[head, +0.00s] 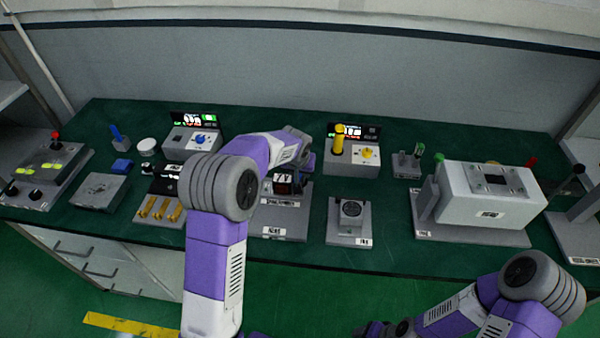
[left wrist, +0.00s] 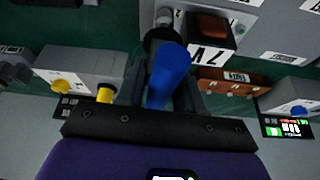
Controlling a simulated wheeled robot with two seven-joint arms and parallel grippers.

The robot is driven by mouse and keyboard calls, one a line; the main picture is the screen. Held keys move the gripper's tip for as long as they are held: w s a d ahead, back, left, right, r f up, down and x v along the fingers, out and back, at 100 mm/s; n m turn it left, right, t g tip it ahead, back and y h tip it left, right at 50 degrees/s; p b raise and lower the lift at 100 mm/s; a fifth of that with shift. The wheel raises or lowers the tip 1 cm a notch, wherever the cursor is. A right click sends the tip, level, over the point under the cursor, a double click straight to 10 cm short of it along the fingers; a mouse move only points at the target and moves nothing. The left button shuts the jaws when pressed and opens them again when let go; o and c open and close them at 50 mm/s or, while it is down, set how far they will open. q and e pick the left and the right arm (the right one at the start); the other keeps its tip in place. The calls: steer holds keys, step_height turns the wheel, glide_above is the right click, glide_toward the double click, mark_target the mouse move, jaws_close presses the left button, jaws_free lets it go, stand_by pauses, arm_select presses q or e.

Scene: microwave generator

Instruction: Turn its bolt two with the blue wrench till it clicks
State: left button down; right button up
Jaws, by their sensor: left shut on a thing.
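The blue wrench (left wrist: 168,68) shows in the left wrist view, its blue handle between the jaws of my left gripper (left wrist: 160,95), which is shut on it. Its dark lower part points up the picture towards a small grey round part (left wrist: 165,16); whether it sits on a bolt I cannot tell. The numbered bolts cannot be made out. In the head view my left forearm hides the wrench and left gripper, above a grey unit (head: 272,222) with a dark panel. My right gripper (head: 376,329) is partly visible at the bottom edge, away from the bench; its jaws are unclear.
A box with a yellow knob (head: 367,153) has a yellow handle (head: 339,140) standing upright at it. A box with a blue knob (head: 200,138) is left of my forearm. A large grey block (head: 485,195) stands on the right. Green bench top (head: 385,205) is clear between units.

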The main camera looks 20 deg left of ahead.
arm_select(q)
steer(key=shift+f+n+y+b, duration=0.15)
steer(key=shift+n+y+b, duration=0.25)
steer(key=shift+n, duration=0.4)
steer(key=shift+n+g+y, duration=0.3)
steer(key=shift+n, duration=1.2)
steer(key=shift+n+g+y, duration=0.3)
steer(key=shift+n+y, duration=0.2)
steer(key=shift+n, duration=0.5)
steer(key=n, duration=0.2)
steer(key=shift+n+g+y, duration=0.3)
steer(key=shift+g, duration=0.1)
